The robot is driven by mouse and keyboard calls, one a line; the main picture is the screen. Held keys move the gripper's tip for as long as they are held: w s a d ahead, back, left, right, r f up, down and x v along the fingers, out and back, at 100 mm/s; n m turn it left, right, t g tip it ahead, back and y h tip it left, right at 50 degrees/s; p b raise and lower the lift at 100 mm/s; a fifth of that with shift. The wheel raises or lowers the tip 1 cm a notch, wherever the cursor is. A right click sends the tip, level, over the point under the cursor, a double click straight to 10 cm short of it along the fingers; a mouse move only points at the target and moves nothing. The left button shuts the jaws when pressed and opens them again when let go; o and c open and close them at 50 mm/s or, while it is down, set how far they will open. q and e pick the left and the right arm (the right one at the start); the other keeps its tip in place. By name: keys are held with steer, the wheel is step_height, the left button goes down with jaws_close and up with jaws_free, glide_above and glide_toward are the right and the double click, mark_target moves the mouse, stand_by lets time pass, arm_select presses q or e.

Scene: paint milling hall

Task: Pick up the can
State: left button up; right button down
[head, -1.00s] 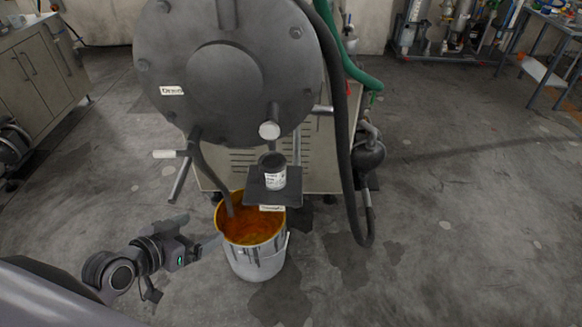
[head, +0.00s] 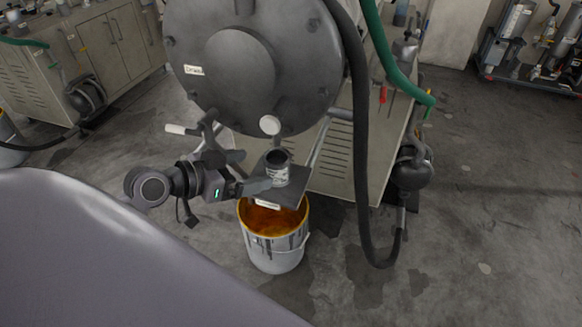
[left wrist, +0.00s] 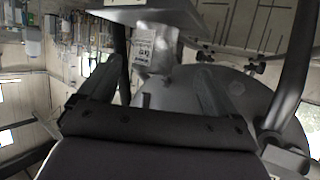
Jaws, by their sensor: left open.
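My right gripper is not in view.
A bucket (head: 275,250) of orange paint stands on the floor under the shelf. The large grey mill drum (head: 235,75) is directly behind and above. A black hose (head: 358,150) hangs at the right. A handle (head: 182,130) juts out left of the shelf.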

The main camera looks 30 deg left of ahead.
mark_target(268, 164)
arm_select(q)
steer(key=shift+w+d, duration=0.15)
steer(key=shift+w, duration=0.2)
steer(key=shift+p+x, duration=0.3)
steer(key=shift+x, duration=0.6)
steer(key=shift+d+r+p+x, duration=0.1)
steer(key=shift+p+x, duration=0.05)
steer(key=shift+x, duration=0.6)
steer(key=shift+d+r+p+x, duration=0.1)
steer(key=shift+p+x, duration=0.05)
steer(key=shift+x, duration=0.65)
steer(key=shift+d+r+p+x, duration=0.1)
steer(key=shift+d+p+x, duration=0.05)
steer(key=shift+x, duration=0.6)
steer(key=c, duration=1.2)
steer(key=shift+c, duration=0.2)
steer(key=shift+r, duration=0.2)
